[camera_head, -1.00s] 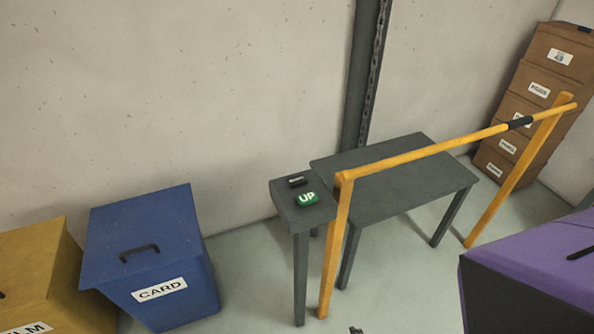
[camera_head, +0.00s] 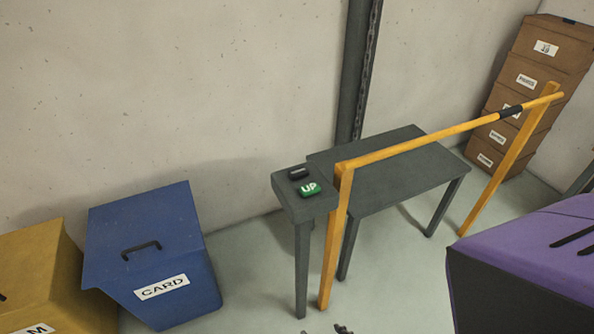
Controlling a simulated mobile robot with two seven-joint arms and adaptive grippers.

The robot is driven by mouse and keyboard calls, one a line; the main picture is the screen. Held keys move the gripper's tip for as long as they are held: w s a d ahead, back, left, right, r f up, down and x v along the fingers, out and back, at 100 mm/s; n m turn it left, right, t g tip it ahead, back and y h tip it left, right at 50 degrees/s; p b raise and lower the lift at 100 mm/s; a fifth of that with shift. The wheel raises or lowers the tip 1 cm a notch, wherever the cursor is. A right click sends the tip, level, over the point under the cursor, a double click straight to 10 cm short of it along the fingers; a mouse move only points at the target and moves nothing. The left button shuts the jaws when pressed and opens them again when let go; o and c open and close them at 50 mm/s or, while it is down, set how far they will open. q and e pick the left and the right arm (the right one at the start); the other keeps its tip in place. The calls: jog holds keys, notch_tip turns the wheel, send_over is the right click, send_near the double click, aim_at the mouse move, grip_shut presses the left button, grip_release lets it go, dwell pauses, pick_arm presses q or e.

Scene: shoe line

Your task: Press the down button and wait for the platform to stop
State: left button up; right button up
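A green button marked UP (camera_head: 310,189) sits on the small grey control stand (camera_head: 305,208). Behind it on the same stand is a black button (camera_head: 299,173); its label is too small to read. The dark grey platform (camera_head: 405,170), a flat empty top on legs, stands right of the control stand, in front of a dark upright with a chain (camera_head: 360,75). Small dark parts at the bottom edge (camera_head: 343,329) are probably the tip of my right gripper, well short of the buttons; its opening cannot be seen. My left gripper is not in view.
A yellow rail (camera_head: 430,138) on posts runs in front of the platform. A blue CARD bin (camera_head: 145,230) and a yellow bin (camera_head: 40,270) stand at left. A purple-topped box (camera_head: 530,250) is at right front, stacked cartons (camera_head: 535,90) at back right. Floor between is clear.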

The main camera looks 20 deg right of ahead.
jog(key=shift+a, duration=0.2)
grip_shut()
dwell(1.1)
